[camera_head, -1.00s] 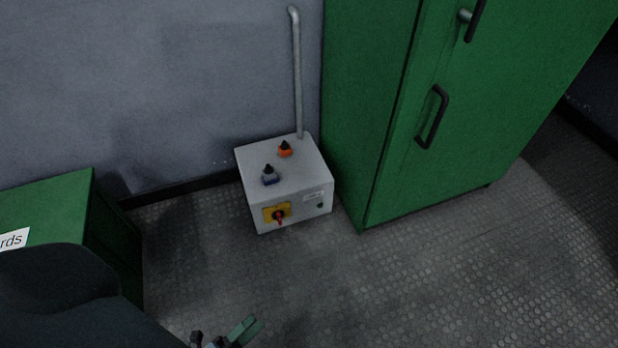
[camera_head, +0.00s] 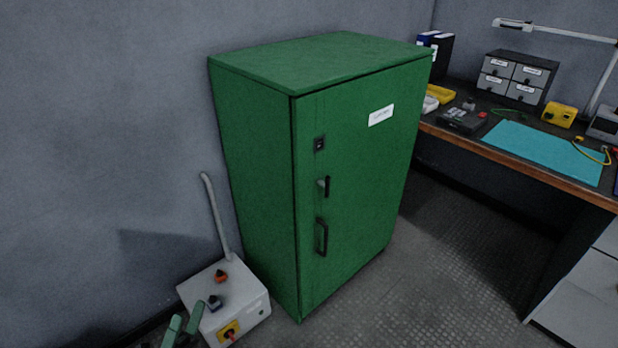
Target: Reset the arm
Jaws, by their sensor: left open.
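My left gripper (camera_head: 183,326) shows at the bottom left, with its two green fingers apart and nothing between them. In the picture it overlaps the left edge of a light grey control box (camera_head: 245,296) on the floor; I cannot tell the gap between them. My right gripper is out of view.
The grey box has an orange-based knob (camera_head: 221,276), a dark knob (camera_head: 214,302), a red switch on a yellow plate (camera_head: 229,331) and a tall pipe. A closed green cabinet (camera_head: 345,200) stands beside it. A workbench (camera_head: 470,137) with drawers and a cyan mat (camera_head: 545,151) is at right. Floor between is clear.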

